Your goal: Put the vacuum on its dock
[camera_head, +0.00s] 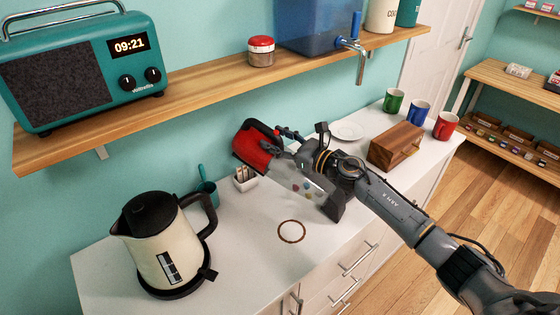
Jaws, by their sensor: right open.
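The vacuum (252,150) looks like a handheld one with a red body and black handle. It lies slanted over the white counter near the wall; a clear section with small coloured bits shows below my arm. A dark end, apparently its nozzle, is at the lower right. My right gripper (300,138) is open beside the handle, overlapping the vacuum in the picture; I cannot tell whether they touch. I cannot make out a dock. My left gripper is out of view.
On the counter (240,260) stand a cream kettle (165,245), a small white holder (245,180), a wooden box (396,147) and several mugs. A white plate (347,131) lies behind my arm. A wooden shelf (210,92) hangs above.

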